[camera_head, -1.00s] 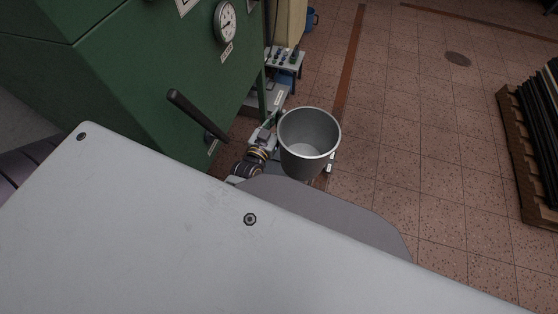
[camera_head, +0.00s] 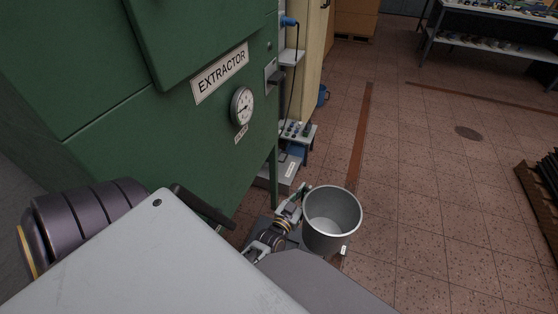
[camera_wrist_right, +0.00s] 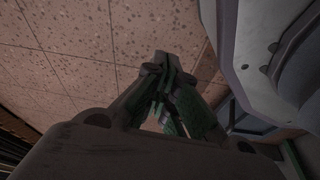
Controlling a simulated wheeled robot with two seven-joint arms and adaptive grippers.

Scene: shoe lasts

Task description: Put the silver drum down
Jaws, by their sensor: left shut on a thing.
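The silver drum (camera_head: 330,236) is an open, empty-looking grey bucket, upright, right of centre and low in the head view. My left gripper (camera_head: 305,193) is shut on its left rim; the fingertips are small and partly hidden there. Floor tiles show around the drum, and its base is near the grey edge of my own body; I cannot tell its height over the floor. My right gripper (camera_wrist_right: 165,75) shows in the right wrist view with its fingertips together and nothing seen between them.
A green extractor (camera_head: 200,110) with a gauge (camera_head: 241,105) and a lever stands at the left. A small stand with controls (camera_head: 297,132) is behind the drum. A pallet (camera_head: 540,195) lies at the far right. Tiled floor (camera_head: 430,190) right of the drum is clear.

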